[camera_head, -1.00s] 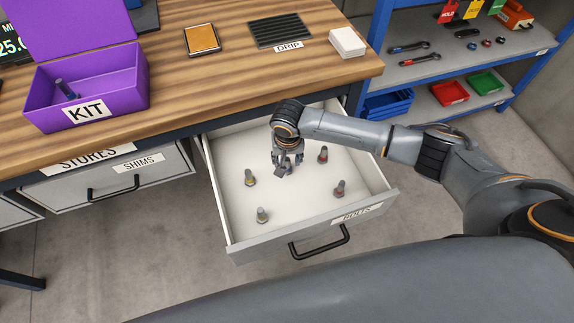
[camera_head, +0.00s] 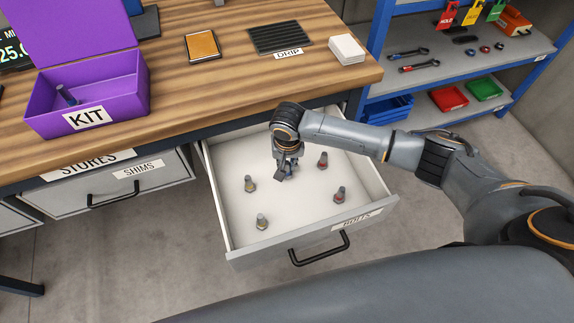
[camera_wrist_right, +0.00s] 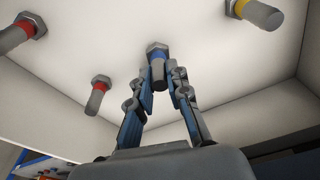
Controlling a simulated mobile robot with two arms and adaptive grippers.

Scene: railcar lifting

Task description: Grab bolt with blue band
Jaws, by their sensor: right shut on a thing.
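The bolt with the blue band (camera_wrist_right: 158,70) stands between the fingers of my right gripper (camera_wrist_right: 162,92) in the right wrist view. The fingers are closed around its shank, and its hex head rests at the drawer floor. In the head view my right gripper (camera_head: 286,172) reaches down into the open bolts drawer (camera_head: 300,215), and the bolt is mostly hidden behind the fingers. My left gripper is not in view.
Red-banded bolts (camera_head: 322,160) (camera_head: 340,194) stand to the right of the gripper. Yellow-banded bolts (camera_head: 250,184) (camera_head: 262,222) stand to its left. The purple kit box (camera_head: 130,95) on the bench holds another bolt (camera_head: 67,95). The drawer walls surround the gripper.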

